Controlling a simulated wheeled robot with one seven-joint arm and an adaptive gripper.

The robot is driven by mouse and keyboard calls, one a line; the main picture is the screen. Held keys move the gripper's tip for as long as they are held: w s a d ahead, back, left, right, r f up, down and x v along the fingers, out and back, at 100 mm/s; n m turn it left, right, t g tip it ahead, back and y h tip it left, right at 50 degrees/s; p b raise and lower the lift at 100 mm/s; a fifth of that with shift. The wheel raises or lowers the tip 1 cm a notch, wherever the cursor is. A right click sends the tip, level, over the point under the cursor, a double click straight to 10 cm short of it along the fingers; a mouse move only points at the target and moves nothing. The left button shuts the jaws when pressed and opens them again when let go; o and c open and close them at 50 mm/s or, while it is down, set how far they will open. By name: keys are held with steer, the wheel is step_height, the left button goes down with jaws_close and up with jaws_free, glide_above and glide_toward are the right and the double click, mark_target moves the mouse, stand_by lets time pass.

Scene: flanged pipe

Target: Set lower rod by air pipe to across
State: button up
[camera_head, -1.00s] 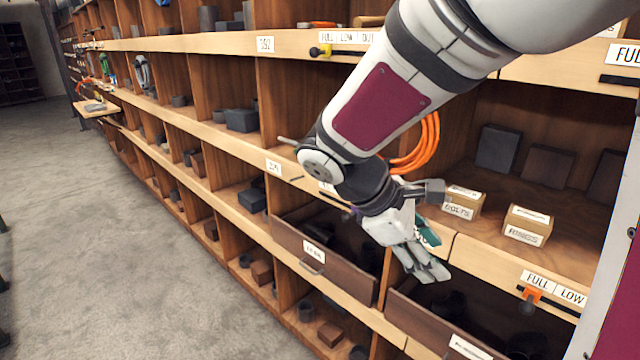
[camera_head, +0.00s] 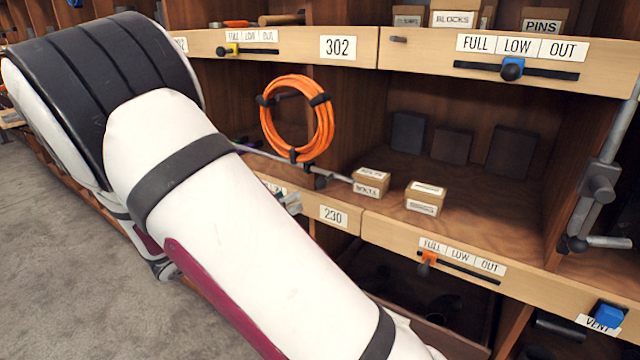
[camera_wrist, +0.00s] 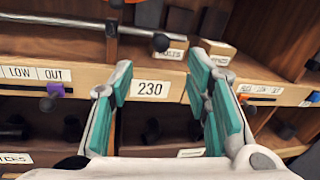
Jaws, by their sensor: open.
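My gripper (camera_wrist: 160,85) is open and empty, its teal-padded fingers either side of the 230 label in the wrist view. In the head view my arm hides most of it. A thin grey rod (camera_head: 338,176) lies roughly level in front of the shelf, under the orange hose coil. It also crosses the top left of the wrist view (camera_wrist: 85,27), apart from my fingers, with a dark knob at its end. At the right edge of the head view stands a grey pipe (camera_head: 606,150) with a short rod (camera_head: 606,242) pointing right at its lower end. No air label is readable.
The orange hose coil (camera_head: 297,118) hangs above the rod. Two small boxes (camera_head: 371,184) (camera_head: 425,198) sit on the shelf behind. Sliders with coloured knobs, including an orange one (camera_head: 427,260), line the shelf edges. The grey floor (camera_head: 60,270) is open at left.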

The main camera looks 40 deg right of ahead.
mark_target(317, 185)
steer(key=d, duration=0.4)
steer(key=w+d, duration=0.1)
steer(key=d, duration=0.6)
steer(key=shift+w+d+p, duration=0.3)
steer(key=shift+d+p, duration=0.05)
steer(key=shift+p, duration=0.05)
jaws_close()
